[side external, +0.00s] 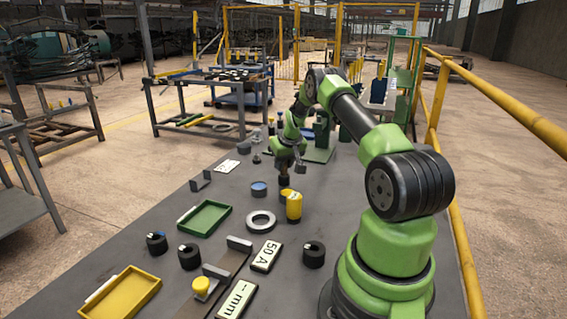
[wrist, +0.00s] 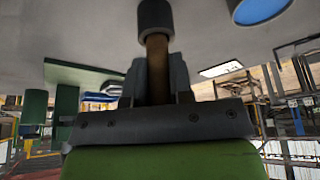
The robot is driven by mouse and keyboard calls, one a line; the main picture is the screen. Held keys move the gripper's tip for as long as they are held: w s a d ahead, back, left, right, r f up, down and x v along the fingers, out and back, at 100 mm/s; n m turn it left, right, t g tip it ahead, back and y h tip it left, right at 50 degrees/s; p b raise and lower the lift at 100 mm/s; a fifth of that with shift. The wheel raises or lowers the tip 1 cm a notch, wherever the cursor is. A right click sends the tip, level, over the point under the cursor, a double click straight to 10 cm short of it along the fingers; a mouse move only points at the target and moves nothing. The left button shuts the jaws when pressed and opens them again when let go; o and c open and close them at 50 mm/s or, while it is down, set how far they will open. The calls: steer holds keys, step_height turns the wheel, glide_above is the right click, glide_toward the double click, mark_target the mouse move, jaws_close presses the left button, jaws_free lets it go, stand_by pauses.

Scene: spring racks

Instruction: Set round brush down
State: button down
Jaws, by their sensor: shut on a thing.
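My gripper (side external: 285,166) points down over the middle of the bench. Its fingers (wrist: 157,85) are shut on the round brush, gripping its brown shaft (wrist: 157,62). The brush's dark round head (wrist: 156,14) sticks out beyond the fingertips. In the side view the dark brush head (side external: 284,181) shows small below my gripper, just behind a yellow canister. I cannot tell whether the head touches the bench or something under it.
A yellow canister (side external: 293,208) stands close in front of the brush. A blue-topped round pot (side external: 259,188) is to the left. A grey ring (side external: 261,221), a green tray (side external: 204,217), a yellow tray (side external: 121,296) and several black round parts lie nearer the camera.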

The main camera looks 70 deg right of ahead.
steer(key=shift+f, duration=0.15)
steer(key=c, duration=1)
jaws_free()
